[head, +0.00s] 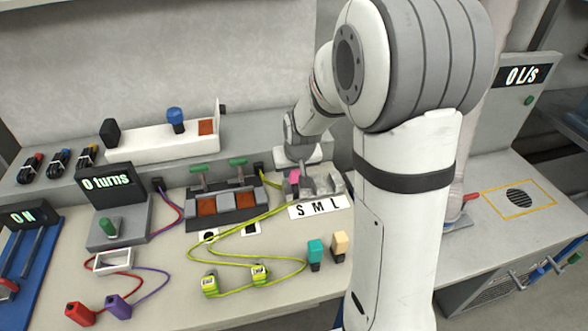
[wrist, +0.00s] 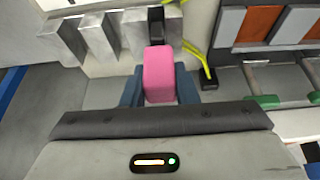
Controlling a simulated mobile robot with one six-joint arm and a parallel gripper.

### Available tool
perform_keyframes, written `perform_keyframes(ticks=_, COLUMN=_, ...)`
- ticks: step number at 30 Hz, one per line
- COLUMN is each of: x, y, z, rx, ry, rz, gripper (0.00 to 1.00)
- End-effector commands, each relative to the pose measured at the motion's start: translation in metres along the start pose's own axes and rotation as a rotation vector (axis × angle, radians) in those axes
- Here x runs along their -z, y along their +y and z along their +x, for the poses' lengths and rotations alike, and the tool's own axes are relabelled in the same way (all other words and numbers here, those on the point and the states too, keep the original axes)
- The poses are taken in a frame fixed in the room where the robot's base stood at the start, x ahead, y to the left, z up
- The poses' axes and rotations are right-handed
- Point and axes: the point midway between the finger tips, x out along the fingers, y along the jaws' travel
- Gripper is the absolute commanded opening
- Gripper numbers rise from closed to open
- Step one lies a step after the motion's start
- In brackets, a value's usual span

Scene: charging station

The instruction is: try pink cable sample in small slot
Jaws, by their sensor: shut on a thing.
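My gripper (wrist: 159,88) is shut on the pink cable sample (wrist: 159,70), with a blue finger on each side of it. The sample's black end (wrist: 156,24) points away from my gripper and lies between two grey metal blocks at the small-slot end of the slot block (wrist: 100,35). I cannot tell how deep it sits. In the head view the pink sample (head: 294,177) shows under my gripper, at the left end of the slot block (head: 325,180), above the S of the "S M L" label (head: 318,206).
A teal sample (head: 315,250) and a beige sample (head: 339,243) stand on the bench in front. Yellow cables (head: 240,255) run across the bench to the left. A dark box with green handles (head: 222,202) stands just left of the slot block.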

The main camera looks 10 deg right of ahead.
Motion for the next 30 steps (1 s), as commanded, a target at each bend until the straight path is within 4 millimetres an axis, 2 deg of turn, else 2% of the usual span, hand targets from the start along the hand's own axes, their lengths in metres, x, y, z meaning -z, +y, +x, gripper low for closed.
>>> perform_keyframes(ticks=21, x=-0.007, y=0.000, z=0.018, rx=0.000, ry=0.000, rz=0.000, gripper=0.01)
perform_keyframes(ticks=22, x=-0.007, y=0.000, z=0.017, rx=0.000, ry=0.000, rz=0.000, gripper=0.27)
perform_keyframes(ticks=30, x=-0.007, y=0.000, z=0.017, rx=0.000, ry=0.000, rz=0.000, gripper=0.49)
